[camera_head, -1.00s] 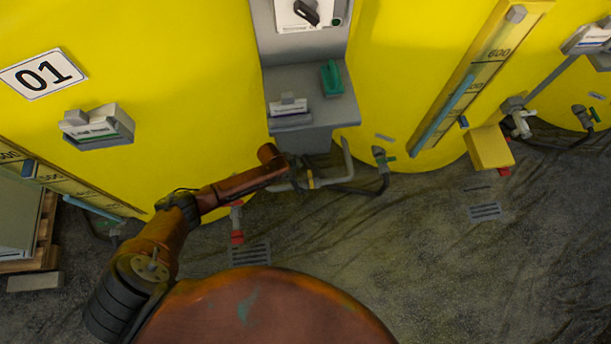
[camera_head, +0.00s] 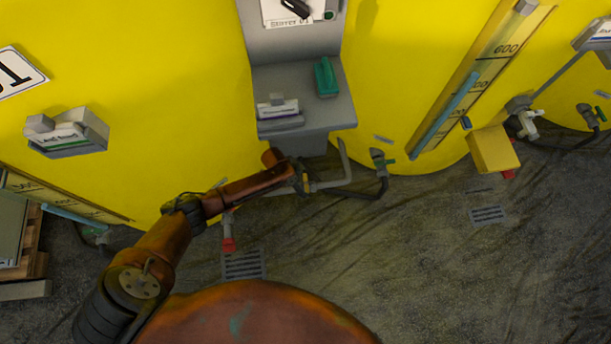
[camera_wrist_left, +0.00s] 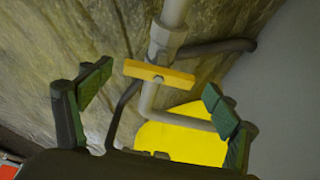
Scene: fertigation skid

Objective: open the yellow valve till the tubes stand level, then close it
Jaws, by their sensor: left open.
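The yellow valve handle (camera_wrist_left: 158,74) is a short bar across a grey pipe in the left wrist view. My left gripper (camera_wrist_left: 157,92) is open, with one green-padded finger on each side of the handle's ends and apart from it. In the head view the left gripper (camera_head: 302,180) is at the pipe between the two tanks, and the handle is hidden or too small to make out. The right tank's level tube (camera_head: 450,108) shows a long blue column on a scale. The left tank's tube (camera_head: 75,216) is only partly in view. My right gripper is out of view.
A grey stand (camera_head: 340,105) with a green object (camera_head: 325,77) is above the pipe. A red-ended fitting (camera_head: 228,243) and floor grate (camera_head: 243,265) lie below my arm. The floor at right is mostly clear.

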